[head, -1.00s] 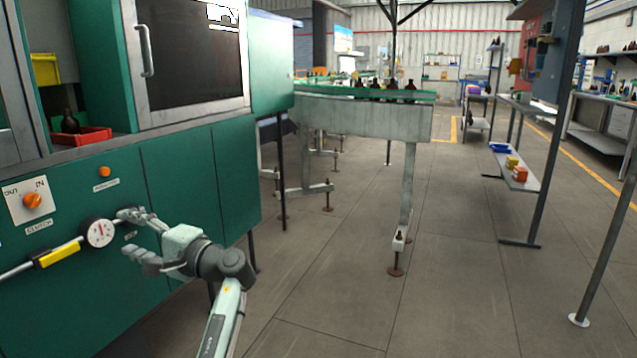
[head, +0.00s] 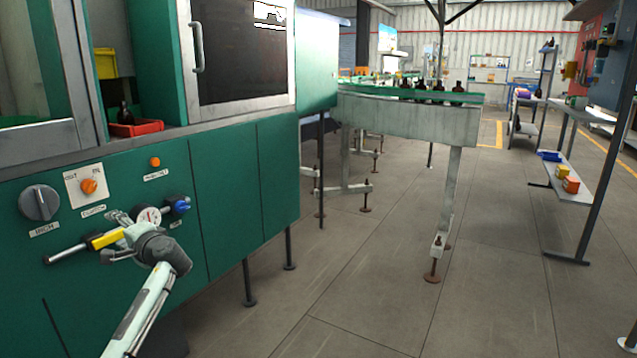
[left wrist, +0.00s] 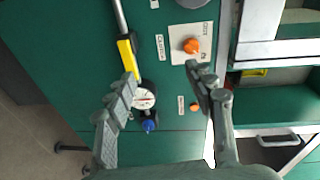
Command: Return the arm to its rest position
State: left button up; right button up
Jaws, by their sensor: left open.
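My left gripper (head: 112,236) is open in front of the green machine's panel, overlapping the yellow sleeve (head: 107,239) of a lever in the head view. I cannot tell whether it touches the lever. In the left wrist view the open fingers (left wrist: 163,76) have nothing between them but panel. One fingertip overlaps the edge of the round white gauge (left wrist: 144,97) and lies near the end of the yellow sleeve (left wrist: 128,58). The other is near the orange clutch knob (left wrist: 191,46). My right gripper is not in view.
The panel (head: 235,190) also has a dark knob (head: 39,203), an orange button (head: 155,161) and a blue knob (head: 181,205). A red tray (head: 137,128) with a dark bottle sits in the opening above. A conveyor (head: 410,118) carries bottles behind.

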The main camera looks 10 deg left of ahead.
pick_arm(q)
jog(key=w+d+f+n+t+h, duration=0.2)
jog(key=w+d+f+h, duration=0.25)
jog(key=d+h, duration=0.2)
jog(key=w+d+f+n+t+h, duration=0.1)
jog(key=w+d+f+n+h, duration=0.1)
jog(key=w+d+f+h, duration=0.45)
jog(key=s+d+f+m+g, duration=0.15)
jog(key=s+d+f, duration=0.25)
jog(key=s+f, duration=0.85)
jog(key=s+d+f+g, duration=0.3)
jog(key=s+d+f, duration=0.1)
jog(key=s+f, duration=0.85)
jog(key=s+d+f+g, duration=0.2)
jog(key=s+d+f, duration=0.1)
jog(key=s+f, duration=0.8)
jog(key=s, duration=0.3)
jog(key=s+d+f, duration=0.1)
jog(key=s, duration=0.3)
jog(key=s+d+f+g, duration=0.1)
jog(key=s+f, duration=0.1)
jog(key=s, duration=0.3)
jog(key=s+f+g+h, duration=0.1)
jog(key=s, duration=0.3)
jog(key=shift+s+d+f, duration=0.2)
jog(key=shift+d, duration=0.2)
jog(key=shift+c, duration=0.2)
